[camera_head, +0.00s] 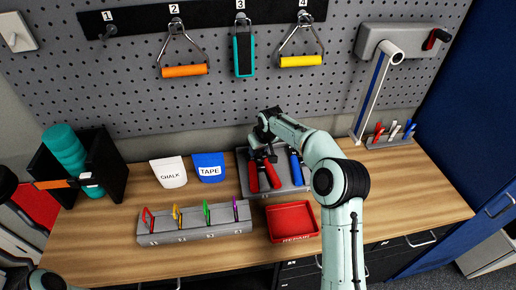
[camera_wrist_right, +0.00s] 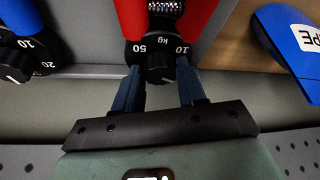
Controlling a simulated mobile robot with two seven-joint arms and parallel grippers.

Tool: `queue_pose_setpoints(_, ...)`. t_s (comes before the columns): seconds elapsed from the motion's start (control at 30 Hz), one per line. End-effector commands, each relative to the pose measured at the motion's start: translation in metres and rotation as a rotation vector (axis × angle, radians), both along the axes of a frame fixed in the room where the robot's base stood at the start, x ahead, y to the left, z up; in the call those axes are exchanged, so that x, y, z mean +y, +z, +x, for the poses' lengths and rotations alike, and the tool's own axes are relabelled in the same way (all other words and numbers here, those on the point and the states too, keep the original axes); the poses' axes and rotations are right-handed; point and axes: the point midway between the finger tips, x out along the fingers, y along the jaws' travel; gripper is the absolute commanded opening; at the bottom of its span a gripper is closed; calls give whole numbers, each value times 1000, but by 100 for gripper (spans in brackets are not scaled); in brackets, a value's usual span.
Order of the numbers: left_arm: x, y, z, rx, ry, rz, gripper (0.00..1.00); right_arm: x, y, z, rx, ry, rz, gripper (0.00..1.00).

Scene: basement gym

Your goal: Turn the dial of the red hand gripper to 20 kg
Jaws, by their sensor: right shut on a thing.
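The red hand gripper (camera_head: 272,175) lies on a grey tray (camera_head: 243,186) on the bench, its handles towards the front edge. In the wrist view its red handles (camera_wrist_right: 200,15) flank a spring, with a black dial (camera_wrist_right: 160,68) below. The markings 50, kg and 10 show around the dial; I cannot read where its pointer stands. My right gripper (camera_wrist_right: 162,82) is shut on the dial, one blue finger on each side. In the head view my right gripper (camera_head: 260,148) is at the far end of the red hand gripper, partly hidden by my arm. My left gripper is not in view.
A blue hand gripper (camera_head: 296,168) lies right beside the red one. A red repair tray (camera_head: 292,221) stands in front, a grey rack with coloured clips (camera_head: 195,232) front left. Chalk (camera_head: 169,172) and tape (camera_head: 209,167) holders are to the left. The pegboard (camera_head: 130,95) rises behind.

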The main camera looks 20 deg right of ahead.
Motion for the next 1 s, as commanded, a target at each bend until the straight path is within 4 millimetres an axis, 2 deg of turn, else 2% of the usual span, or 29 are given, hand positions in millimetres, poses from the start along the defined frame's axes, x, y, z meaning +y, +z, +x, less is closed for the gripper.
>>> queue_pose_setpoints(0.23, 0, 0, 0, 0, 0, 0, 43, 0, 0, 0, -1, 60, 0, 10)
queue_pose_setpoints(0.67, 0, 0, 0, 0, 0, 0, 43, 0, 0, 0, -1, 67, 0, 10)
queue_pose_setpoints(0.7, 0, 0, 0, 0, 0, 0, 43, 0, 0, 0, -1, 67, 0, 53)
queue_pose_setpoints(0.73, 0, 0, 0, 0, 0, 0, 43, 0, 0, 0, -1, 67, 0, 63)
queue_pose_setpoints(0.77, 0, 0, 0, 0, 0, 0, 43, 0, 0, 0, -1, 67, 0, 67)
queue_pose_setpoints(1.0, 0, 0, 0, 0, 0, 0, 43, 0, 0, 0, 0, 67, 0, 67)
